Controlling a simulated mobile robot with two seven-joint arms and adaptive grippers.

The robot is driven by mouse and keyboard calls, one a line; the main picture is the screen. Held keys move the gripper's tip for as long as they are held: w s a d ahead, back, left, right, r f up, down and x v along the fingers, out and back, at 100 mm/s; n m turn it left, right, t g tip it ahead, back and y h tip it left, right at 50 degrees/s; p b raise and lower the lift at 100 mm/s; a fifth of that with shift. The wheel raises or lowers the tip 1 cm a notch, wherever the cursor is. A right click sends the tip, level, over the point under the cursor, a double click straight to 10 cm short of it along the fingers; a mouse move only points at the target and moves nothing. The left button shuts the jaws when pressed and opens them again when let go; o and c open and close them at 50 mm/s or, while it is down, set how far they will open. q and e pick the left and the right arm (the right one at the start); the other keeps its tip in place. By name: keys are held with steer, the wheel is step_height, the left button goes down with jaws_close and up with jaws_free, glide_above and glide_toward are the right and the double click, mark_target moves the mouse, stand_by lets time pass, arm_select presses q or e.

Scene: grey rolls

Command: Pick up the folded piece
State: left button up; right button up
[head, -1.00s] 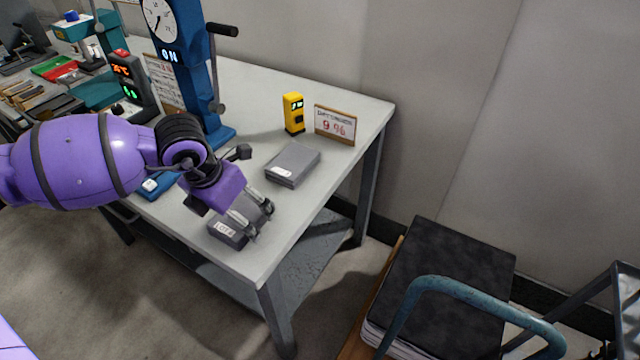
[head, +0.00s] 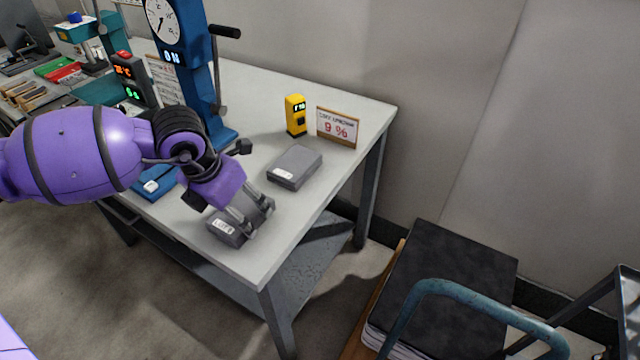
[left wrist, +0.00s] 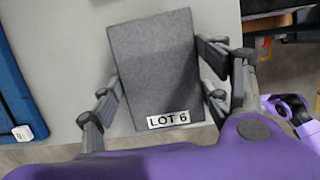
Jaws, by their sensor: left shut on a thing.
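A yellow device (head: 295,115) and a sign (head: 337,127) stand at the table's back right. A blue press (head: 183,75) stands behind my arm, and a blue item (head: 155,184) lies left of the gripper. A cart with a blue handle (head: 470,290) stands right.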

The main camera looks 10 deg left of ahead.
arm_select(q)
steer(key=s+r, duration=0.1)
steer(key=r, duration=0.1)
steer(key=s+r, duration=0.3)
steer(key=r, duration=0.1)
steer(key=shift+s+a+r, duration=0.15)
steer(key=shift+r, duration=0.2)
steer(key=s+r+p, duration=0.1)
steer(key=s+r, duration=0.3)
steer(key=s, duration=0.5)
steer(key=shift+s+r, duration=0.35)
steer(key=shift+r, duration=0.05)
